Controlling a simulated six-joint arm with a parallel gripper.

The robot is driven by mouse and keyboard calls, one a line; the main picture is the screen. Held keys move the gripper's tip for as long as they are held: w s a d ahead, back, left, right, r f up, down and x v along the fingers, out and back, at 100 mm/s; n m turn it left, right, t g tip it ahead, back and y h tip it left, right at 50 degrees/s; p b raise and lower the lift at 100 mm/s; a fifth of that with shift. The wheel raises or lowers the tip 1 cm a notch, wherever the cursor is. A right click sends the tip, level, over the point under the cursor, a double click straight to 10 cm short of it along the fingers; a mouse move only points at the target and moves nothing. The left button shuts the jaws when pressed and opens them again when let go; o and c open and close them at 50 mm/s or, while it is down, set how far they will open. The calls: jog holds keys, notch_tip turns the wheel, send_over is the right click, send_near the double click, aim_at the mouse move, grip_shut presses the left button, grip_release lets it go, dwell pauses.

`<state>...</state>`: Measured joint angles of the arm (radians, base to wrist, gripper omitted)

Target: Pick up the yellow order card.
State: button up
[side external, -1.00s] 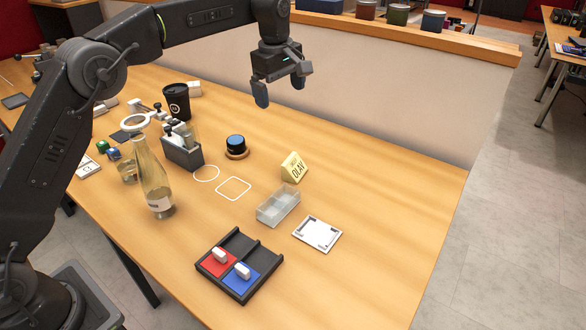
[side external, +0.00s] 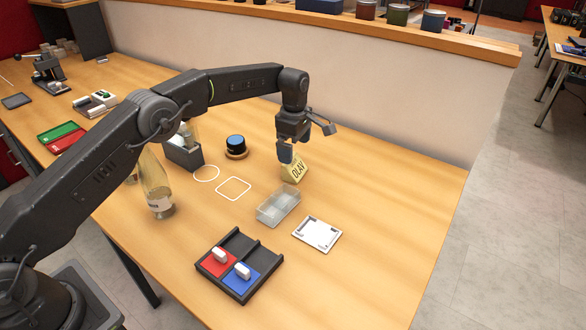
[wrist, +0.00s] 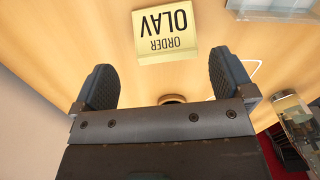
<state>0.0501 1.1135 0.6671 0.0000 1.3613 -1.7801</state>
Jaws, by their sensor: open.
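The yellow order card (side external: 296,170) stands on the wooden table and reads "OLAV" in the side view. In the wrist view the card (wrist: 166,33) lies ahead of the fingers, near the middle line, with "ORDER OLAV" upside down. My gripper (side external: 289,153) is open and empty, just above and beside the card, and covers part of it in the side view. I cannot tell whether a finger touches the card.
A clear box (side external: 279,206) stands in front of the card, with a white framed plate (side external: 317,234) to its right. A black tray (side external: 239,264) holds red and blue parts.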

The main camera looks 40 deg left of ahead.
aim_at(295, 167)
jog(key=shift+s+f, duration=0.15)
jog(key=shift+f, duration=1.3)
jog(key=shift+s+f, duration=0.15)
jog(key=shift+f, duration=1.3)
jog(key=shift+c, duration=0.4)
jog(key=c, duration=0.8)
jog(key=shift+r, duration=0.15)
